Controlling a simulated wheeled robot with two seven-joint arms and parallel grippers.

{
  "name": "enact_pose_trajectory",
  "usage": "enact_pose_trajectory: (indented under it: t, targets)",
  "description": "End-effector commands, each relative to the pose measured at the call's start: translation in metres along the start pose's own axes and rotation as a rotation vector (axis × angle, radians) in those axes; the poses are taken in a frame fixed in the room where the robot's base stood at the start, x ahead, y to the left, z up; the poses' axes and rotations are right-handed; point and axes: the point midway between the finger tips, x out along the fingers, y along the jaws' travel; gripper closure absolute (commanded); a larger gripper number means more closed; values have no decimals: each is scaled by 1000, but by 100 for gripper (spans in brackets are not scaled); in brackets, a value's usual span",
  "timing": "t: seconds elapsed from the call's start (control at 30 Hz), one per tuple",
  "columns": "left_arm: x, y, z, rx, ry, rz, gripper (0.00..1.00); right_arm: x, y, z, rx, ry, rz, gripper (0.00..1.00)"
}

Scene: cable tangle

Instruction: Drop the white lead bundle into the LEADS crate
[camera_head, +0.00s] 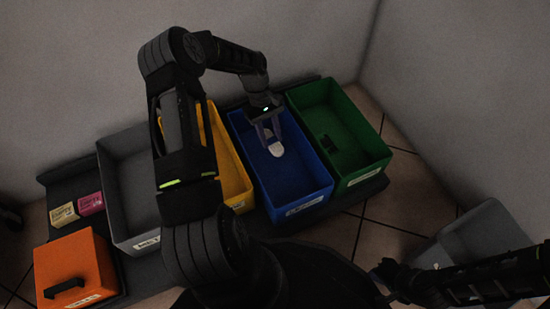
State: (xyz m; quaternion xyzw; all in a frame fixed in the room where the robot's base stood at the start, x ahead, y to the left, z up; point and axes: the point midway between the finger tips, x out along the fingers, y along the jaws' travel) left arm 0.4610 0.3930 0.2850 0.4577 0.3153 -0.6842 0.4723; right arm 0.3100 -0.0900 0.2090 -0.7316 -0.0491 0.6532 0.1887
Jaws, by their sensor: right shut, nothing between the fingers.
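The white lead bundle (277,150) shows as a small pale shape inside the outline of the blue crate (318,197), just below my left gripper (268,138). My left gripper points down over this crate with its two fingers apart at the bundle's upper end. I cannot tell whether they grip the bundle or whether it touches the crate floor. The blue crate has a white label on its front, too small to read, so I cannot tell which crate is LEADS. My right gripper (385,271) is shut and empty at the lower right, dark and hard to make out.
A green crate (371,165) with a small dark item inside stands right of the blue one. A yellow crate (237,180) and a grey crate (112,190) stand left. An orange lidded box (85,262), yellow and pink packets, and a grey bin (484,222) are around.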

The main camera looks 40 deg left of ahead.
Motion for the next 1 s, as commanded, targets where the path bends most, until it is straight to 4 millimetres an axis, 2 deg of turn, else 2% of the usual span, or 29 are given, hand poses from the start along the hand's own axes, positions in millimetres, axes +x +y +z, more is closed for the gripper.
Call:
enact_pose_trajectory:
  t: [0.03, 0.3, 0.63, 0.77, 1.0]
  targets:
    - [0, 0, 0, 0, 0, 0, 60, 0, 0, 0, 0, 0, 0, 100]
    - [0, 0, 0, 0, 0, 0, 39, 0, 0, 0, 0, 0, 0, 100]
    - [-4, 0, 0, -1, 1, 0, 39, -2, -1, 0, 0, -1, 0, 100]
    - [-19, 0, 1, -1, 2, 1, 39, -9, -3, 0, 0, -4, 0, 100]
    - [-59, 0, 1, -1, 3, 1, 39, -25, -8, 2, -1, -12, 0, 100]
